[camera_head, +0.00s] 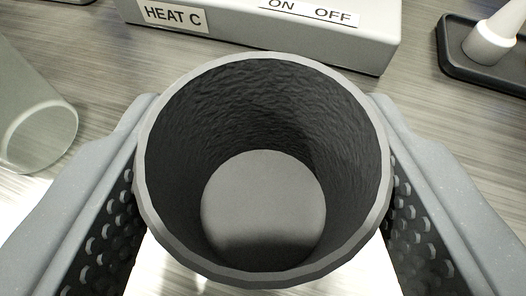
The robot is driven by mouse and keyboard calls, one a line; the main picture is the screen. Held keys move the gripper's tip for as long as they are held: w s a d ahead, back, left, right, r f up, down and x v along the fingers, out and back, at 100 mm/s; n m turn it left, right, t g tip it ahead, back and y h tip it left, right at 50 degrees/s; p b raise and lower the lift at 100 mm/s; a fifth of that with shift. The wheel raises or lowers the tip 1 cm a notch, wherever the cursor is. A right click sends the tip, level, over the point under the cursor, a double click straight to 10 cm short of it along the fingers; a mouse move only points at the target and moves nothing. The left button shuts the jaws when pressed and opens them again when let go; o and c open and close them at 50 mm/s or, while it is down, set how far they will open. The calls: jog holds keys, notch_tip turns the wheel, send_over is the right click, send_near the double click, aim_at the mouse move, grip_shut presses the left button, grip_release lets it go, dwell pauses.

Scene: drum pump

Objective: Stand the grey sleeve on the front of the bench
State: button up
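The grey sleeve (265,268) fills the middle of the head camera view. I look down into its wide, round mouth. Its inner wall is dark and rough, and a plain grey disc shows at the far end. My gripper (263,185) has one finger on each side of the sleeve, and both fingers meet its sides, so it is shut on it. The sleeve's outer wall and lower end are hidden. The bench (440,150) is a streaked grey surface behind it. I cannot tell whether the sleeve touches the bench.
A light grey box (300,42) with "HEAT C" and "ON OFF" labels stands at the back. A translucent cylinder (40,130) is at the left. A dark tray (455,62) holding a white, tapered item (490,42) is at the back right. A bright white area lies below the sleeve.

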jog(key=o, duration=0.9)
jog(key=shift+o, duration=0.2)
jog(key=shift+s+r, duration=0.3)
jog(key=shift+s, duration=0.05)
jog(key=p+v, duration=0.4)
jog(key=v, duration=0.7)
jog(key=shift+s, duration=0.2)
jog(key=shift+f, duration=0.1)
